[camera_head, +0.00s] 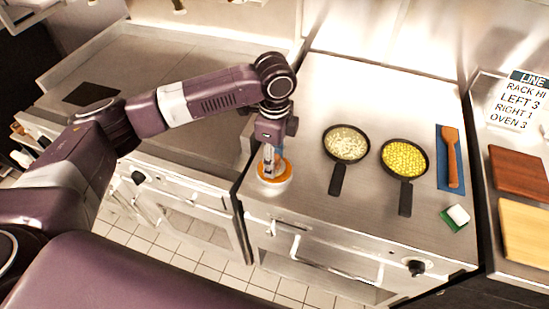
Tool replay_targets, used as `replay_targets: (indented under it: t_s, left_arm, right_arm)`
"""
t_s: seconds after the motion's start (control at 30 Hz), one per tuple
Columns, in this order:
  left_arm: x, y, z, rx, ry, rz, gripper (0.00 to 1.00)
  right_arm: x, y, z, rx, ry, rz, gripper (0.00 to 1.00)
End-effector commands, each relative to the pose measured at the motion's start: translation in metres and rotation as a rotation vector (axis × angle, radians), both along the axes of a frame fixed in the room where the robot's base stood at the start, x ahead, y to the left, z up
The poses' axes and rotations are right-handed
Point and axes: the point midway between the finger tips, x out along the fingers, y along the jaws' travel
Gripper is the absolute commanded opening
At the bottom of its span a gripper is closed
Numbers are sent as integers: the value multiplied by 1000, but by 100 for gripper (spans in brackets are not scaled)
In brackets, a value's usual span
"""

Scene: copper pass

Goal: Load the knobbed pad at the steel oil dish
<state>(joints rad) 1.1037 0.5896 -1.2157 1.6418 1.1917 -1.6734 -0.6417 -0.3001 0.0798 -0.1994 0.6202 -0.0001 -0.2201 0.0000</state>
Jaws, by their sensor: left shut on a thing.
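The steel oil dish (275,179) stands near the front left corner of the steel counter section, with orange-yellow oil showing in it. My left gripper (270,160) points down over the dish and is shut on the knobbed pad. The pad itself is mostly hidden by the fingers and the dish, and whether it touches the oil cannot be told. My right gripper does not show.
Two black pans stand right of the dish, one with pale pieces (347,143) and one with yellow pieces (403,158). Further right are a wooden spatula (451,158) on a blue mat and a white block (458,214) on a green pad. Cutting boards (525,230) lie at far right.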

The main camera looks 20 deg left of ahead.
Motion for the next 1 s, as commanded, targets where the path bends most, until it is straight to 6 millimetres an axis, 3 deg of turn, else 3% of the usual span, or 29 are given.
replay_targets:
  t_s: [1.0]
  left_arm:
    - [-2,0,-3,1,6,-1,22]
  right_arm:
    - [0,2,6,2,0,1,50]
